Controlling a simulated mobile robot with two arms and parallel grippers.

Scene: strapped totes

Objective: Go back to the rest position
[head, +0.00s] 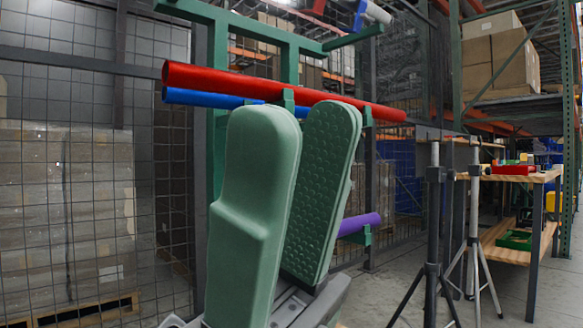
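My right gripper (301,122) stands large and close in the lower middle of the head view, its two green fingers pointing up. A gap separates the fingers, and the dimpled inner pad of the right-hand finger shows. I see nothing held between them, so it is open and empty. The fingers overlap the view of a green rack (290,62) with a red tube (215,79) and a blue tube (205,98) behind. I cannot tell the distance to the rack. My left gripper is not in view.
A purple tube (358,224) sits lower on the rack. Wire mesh fencing stands behind it. Two tripod stands (433,215) and a wooden workbench (520,177) with red and green bins stand at right. Bare floor (385,290) shows between rack and tripods.

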